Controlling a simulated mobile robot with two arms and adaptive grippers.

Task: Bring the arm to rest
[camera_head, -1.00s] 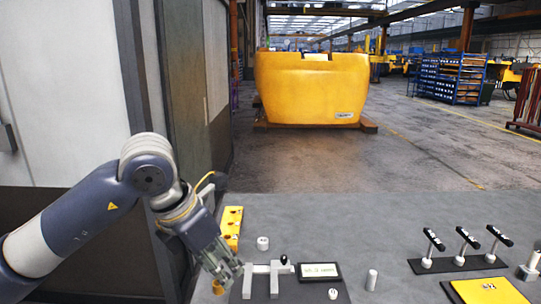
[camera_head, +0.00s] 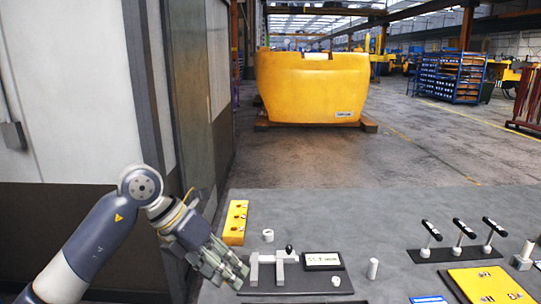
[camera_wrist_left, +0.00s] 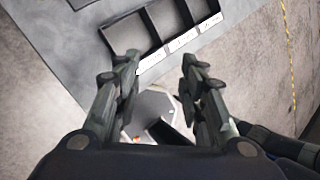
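My left arm comes in from the left in the head view, bent at the elbow. Its left gripper (camera_head: 238,281) hangs at the left part of the grey console top (camera_head: 340,220), just left of a gated lever (camera_head: 288,251) with a black knob. In the left wrist view the two fingers of the left gripper (camera_wrist_left: 160,75) stand apart with nothing held between them. Beyond them show a dark tray with compartments (camera_wrist_left: 166,20) and white labels, and a grey plate (camera_wrist_left: 155,106) partly hidden by the gripper. My right gripper is not in view.
A yellow button box (camera_head: 236,223) stands close behind the left gripper. A small display (camera_head: 322,261), a white peg (camera_head: 373,268), black-handled levers (camera_head: 460,229) and a yellow panel (camera_head: 487,284) are further right. A big yellow casting (camera_head: 312,85) stands on the floor beyond.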

